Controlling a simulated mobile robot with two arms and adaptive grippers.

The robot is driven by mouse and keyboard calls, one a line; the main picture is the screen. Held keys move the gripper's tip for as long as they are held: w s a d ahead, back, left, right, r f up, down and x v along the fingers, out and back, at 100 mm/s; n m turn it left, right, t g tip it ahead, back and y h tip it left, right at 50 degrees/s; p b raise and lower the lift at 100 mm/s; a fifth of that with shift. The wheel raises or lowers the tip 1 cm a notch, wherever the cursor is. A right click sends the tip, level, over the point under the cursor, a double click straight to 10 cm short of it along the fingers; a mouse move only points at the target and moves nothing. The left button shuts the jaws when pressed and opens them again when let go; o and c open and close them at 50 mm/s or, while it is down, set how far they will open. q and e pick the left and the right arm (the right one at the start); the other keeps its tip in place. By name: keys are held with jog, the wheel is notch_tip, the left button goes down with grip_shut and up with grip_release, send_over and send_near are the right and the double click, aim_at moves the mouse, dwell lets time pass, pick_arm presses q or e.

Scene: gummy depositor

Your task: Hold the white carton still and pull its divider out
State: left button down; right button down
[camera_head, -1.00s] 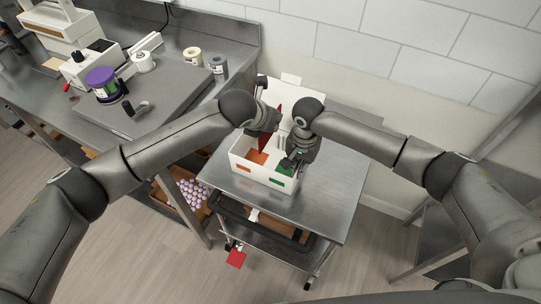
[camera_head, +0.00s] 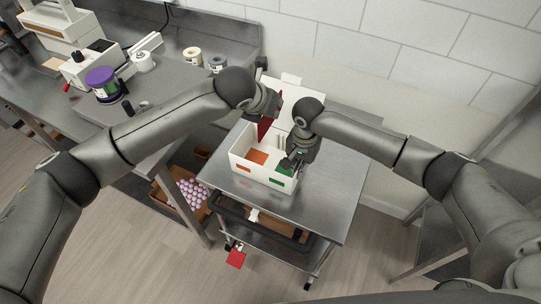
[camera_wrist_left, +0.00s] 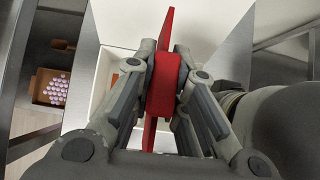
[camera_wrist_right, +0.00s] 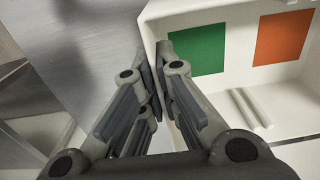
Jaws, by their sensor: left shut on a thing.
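The white carton (camera_head: 262,177) stands open on a metal cart, with orange and green patches on its floor and front. My left gripper (camera_head: 271,106) is shut on the red divider (camera_head: 264,130) and holds it above the carton, slightly tilted. In the left wrist view the divider's thick red grip (camera_wrist_left: 164,84) sits between the fingers. I cannot tell whether its lower edge is fully clear of the carton. My right gripper (camera_head: 291,161) is at the carton's front right corner. In the right wrist view its fingers (camera_wrist_right: 158,82) are closed on the carton wall (camera_wrist_right: 153,32).
The cart top (camera_head: 325,185) is bare to the right of the carton. A steel counter at left holds a purple-lidded jar (camera_head: 103,84) and two small tubs. A brown box of pale purple pieces (camera_head: 190,196) is below it. A tiled wall is behind.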

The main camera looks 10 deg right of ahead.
dwell(0.4)
jog(key=shift+c, duration=1.2)
grip_release()
jog(key=shift+r, duration=0.1)
notch_tip(320, 180, up, 12)
dwell(0.7)
